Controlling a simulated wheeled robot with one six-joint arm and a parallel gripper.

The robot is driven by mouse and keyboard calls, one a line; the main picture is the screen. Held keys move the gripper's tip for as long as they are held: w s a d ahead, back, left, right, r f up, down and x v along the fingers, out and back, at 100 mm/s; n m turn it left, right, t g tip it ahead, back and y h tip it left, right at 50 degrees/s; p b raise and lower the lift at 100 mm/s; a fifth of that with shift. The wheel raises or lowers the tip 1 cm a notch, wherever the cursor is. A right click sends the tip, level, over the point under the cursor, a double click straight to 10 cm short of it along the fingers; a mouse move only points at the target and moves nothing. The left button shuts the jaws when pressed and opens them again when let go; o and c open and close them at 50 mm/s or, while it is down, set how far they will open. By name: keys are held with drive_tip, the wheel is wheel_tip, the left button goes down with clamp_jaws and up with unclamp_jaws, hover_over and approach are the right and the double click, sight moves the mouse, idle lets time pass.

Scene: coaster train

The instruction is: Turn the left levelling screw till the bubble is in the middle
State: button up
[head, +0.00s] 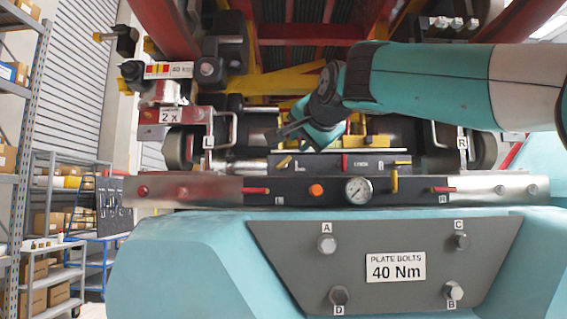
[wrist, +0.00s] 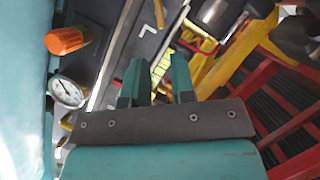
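My gripper (wrist: 158,64) is open in the wrist view, its two teal fingers apart with nothing between them. In the head view it (head: 300,132) hangs above the left part of the dark panel (head: 335,161). That panel carries a white L mark and a yellow handle (head: 295,168) at its left; the handle also shows in the wrist view (wrist: 159,13), beyond the fingertips and apart from them. Another yellow handle (head: 394,180) stands at the right. I cannot make out for certain which part is the left levelling screw, nor see the bubble.
The front bar holds an orange knob (head: 316,190), a pressure gauge (head: 358,190) and red levers marked L (head: 256,190) and R (head: 443,189). A grey plate (head: 300,245) with bolts is below. Red and yellow frame parts crowd behind and above the gripper.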

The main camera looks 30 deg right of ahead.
sight(285, 162)
drive_tip(key=p+x, duration=0.3)
drive_tip(key=x, duration=1)
drive_tip(key=shift+f, duration=0.1)
clamp_jaws()
